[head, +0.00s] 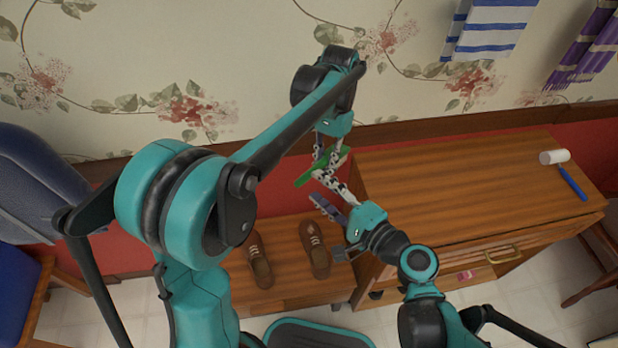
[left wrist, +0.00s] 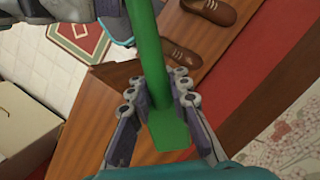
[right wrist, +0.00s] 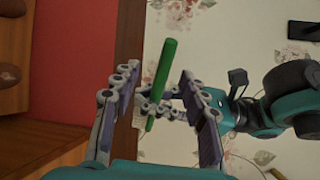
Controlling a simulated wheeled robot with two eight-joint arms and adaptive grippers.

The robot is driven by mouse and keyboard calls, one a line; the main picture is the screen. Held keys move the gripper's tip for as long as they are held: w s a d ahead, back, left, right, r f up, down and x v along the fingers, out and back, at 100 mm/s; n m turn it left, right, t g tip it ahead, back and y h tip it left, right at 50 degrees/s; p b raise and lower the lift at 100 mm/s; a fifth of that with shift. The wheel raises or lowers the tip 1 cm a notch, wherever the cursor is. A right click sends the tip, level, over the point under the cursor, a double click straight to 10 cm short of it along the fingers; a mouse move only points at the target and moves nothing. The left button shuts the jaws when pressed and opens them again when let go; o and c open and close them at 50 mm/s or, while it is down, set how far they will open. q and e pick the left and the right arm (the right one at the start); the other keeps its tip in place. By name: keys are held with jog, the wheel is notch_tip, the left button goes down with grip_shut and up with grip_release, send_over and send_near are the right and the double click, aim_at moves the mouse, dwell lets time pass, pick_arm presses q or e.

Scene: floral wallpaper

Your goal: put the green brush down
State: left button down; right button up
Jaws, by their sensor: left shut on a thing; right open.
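The green brush (head: 310,177) is in the air, tilted, left of the wooden cabinet top. My left gripper (head: 331,160) is shut on it. In the left wrist view the green brush (left wrist: 152,60) runs lengthwise between the left gripper's fingers (left wrist: 158,95). My right gripper (head: 325,188) is open, just below the brush in the head view. In the right wrist view the green brush (right wrist: 162,70) appears between the spread fingers of the right gripper (right wrist: 155,80), with left fingers partly behind it. I cannot tell whether the right fingers touch the brush.
The cabinet top (head: 440,190) is mostly clear; a white-headed, blue-handled tool (head: 572,183) lies at its right end. Brown shoes (head: 316,250) stand on a low wooden bench (head: 285,285). A blue chair (head: 40,165) is at the left. Towels (head: 490,30) hang on the wall.

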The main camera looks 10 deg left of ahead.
aim_at(310, 181)
jog(key=x, duration=0.5)
grip_shut()
pick_arm(q)
jog(key=c, duration=1.3)
grip_release()
